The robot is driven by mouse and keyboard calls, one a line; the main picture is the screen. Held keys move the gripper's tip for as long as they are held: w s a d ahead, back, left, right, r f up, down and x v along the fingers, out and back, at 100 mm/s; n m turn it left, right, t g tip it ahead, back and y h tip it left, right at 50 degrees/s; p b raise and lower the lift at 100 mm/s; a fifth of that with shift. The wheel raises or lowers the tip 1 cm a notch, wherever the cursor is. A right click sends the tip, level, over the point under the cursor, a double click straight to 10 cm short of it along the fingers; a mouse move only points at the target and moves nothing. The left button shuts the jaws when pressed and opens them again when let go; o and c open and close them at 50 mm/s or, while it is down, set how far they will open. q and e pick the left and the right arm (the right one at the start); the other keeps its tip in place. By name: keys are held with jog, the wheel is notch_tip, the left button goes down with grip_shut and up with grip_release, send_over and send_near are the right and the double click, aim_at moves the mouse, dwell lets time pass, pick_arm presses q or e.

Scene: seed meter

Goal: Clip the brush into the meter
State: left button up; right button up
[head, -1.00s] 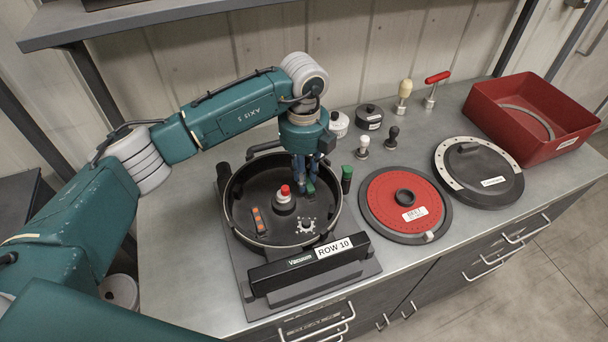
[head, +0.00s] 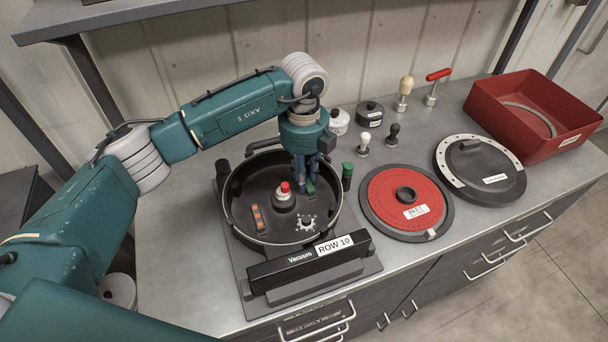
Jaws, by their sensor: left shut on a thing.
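The meter (head: 240,224) is a round black open housing on a dark base, with a label reading ROW 10 on its front bar. Inside it are a red-capped hub (head: 285,190), an orange part (head: 258,217) and a small toothed wheel (head: 307,222). My left gripper (head: 305,188) points down inside the housing at its back right. It is shut on a small dark green piece, seemingly the brush (head: 310,186), mostly hidden by the fingers. Whether the brush touches the housing floor or wall I cannot tell. My right gripper is not in view.
A green-capped black cylinder (head: 347,175) stands right beside the housing. A red disc (head: 390,208) and a black lid (head: 500,190) lie to the right. A red bin (head: 570,143) stands at the far right. Small knobbed tools (head: 403,95) stand behind. The counter's front left is clear.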

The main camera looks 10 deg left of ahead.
pick_arm(q)
jog(key=shift+f+b, duration=0.3)
jog(key=shift+b, duration=0.1)
dwell(0.9)
dwell(0.4)
jog(key=o, duration=1)
jog(key=shift+r, duration=0.15)
jog(key=shift+c, duration=0.4)
jog(key=shift+r+p, duration=0.45)
jog(key=shift+r, duration=0.1)
notch_tip(320, 180, up, 8)
jog(key=p, duration=0.4)
